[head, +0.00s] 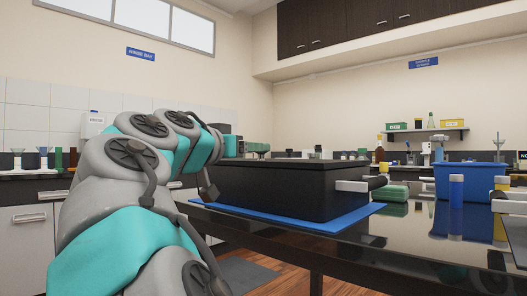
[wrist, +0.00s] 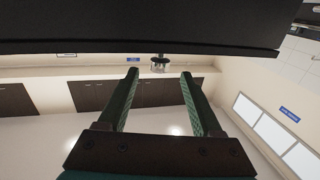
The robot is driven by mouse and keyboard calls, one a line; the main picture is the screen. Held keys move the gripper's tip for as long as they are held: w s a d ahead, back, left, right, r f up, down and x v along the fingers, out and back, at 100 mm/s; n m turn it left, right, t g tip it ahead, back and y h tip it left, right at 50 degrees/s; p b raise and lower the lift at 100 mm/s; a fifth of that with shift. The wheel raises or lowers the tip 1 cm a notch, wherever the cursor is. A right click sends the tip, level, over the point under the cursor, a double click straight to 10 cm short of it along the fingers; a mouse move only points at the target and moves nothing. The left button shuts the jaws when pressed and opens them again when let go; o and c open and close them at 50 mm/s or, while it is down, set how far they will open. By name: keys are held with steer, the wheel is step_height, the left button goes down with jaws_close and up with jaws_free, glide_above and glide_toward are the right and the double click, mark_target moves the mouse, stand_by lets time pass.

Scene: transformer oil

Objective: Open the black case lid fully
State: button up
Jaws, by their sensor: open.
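The black case (head: 265,192) rests on a blue mat (head: 300,219) on the dark table. Its lid (head: 295,162) looks shut and flat in the head view. In the head view my gripper (head: 257,150) is partly hidden beyond the case's far left top edge. In the wrist view a dark panel (wrist: 140,30), likely part of the case, spans the top, just beyond the fingertips.
A green sponge-like block (head: 392,192) lies right of the case. My arm fills the left.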

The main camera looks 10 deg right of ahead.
steer(key=x, duration=0.5)
steer(key=shift+w+d, duration=0.1)
steer(key=shift+d, duration=0.05)
steer(key=shift+c, duration=0.4)
jaws_close()
stand_by(0.8)
